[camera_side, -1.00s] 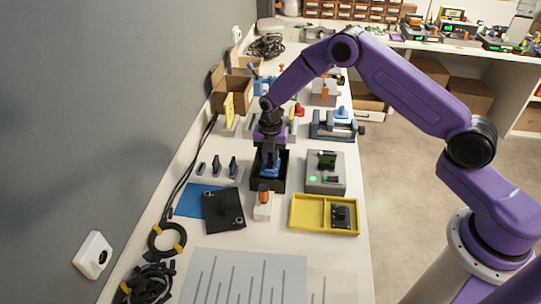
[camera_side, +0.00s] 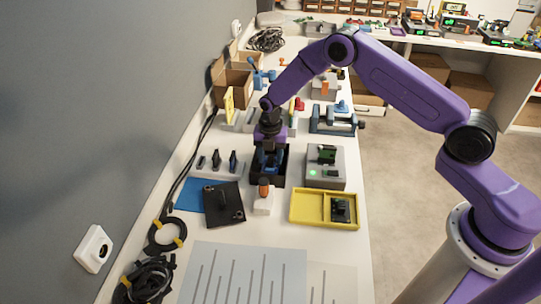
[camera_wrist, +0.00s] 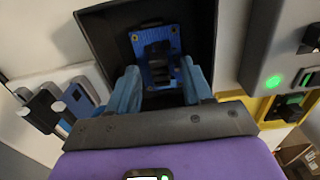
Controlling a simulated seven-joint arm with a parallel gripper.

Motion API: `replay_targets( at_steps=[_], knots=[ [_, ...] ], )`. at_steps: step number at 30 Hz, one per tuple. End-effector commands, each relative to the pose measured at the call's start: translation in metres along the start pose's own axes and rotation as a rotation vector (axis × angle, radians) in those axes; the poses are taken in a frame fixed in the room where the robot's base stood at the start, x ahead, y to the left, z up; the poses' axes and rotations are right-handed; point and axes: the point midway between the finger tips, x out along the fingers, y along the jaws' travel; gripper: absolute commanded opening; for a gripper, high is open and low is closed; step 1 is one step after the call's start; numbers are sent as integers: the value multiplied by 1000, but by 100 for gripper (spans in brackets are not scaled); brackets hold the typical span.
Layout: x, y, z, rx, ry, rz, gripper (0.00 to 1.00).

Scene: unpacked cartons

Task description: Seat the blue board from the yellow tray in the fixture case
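The blue board (camera_wrist: 158,48) lies inside the black fixture case (camera_wrist: 103,38), with a black part standing on it. I cannot tell whether it is fully down on the case floor. My gripper (camera_wrist: 161,88) has its blue fingers spread apart, one on each side near the board, with a visible gap between them. In the side view my gripper (camera_side: 269,162) is over and partly in the case (camera_side: 281,181). The yellow tray (camera_side: 312,224) has an empty left compartment; a dark green and black board (camera_side: 341,209) sits in the right one.
A grey unit (camera_side: 325,176) with a green light stands right of the case. A white bottle with an orange top (camera_side: 263,201) is in front. A black plate with a handle (camera_side: 222,212) overlaps a blue sheet (camera_side: 188,203) at left. Cables (camera_side: 146,280) lie front left.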

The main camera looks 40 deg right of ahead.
Motion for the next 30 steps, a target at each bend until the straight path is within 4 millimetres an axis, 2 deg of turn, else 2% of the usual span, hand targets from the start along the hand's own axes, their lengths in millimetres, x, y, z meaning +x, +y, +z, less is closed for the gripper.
replay_targets(
  at_steps=[6, 11, 30],
  knots=[
    [-2, 0, 0, 0, 0, 0, 50],
    [-18, 1, 1, 0, -2, 3, 50],
    [-147, 1, 0, -1, -2, 3, 50]
  ],
)
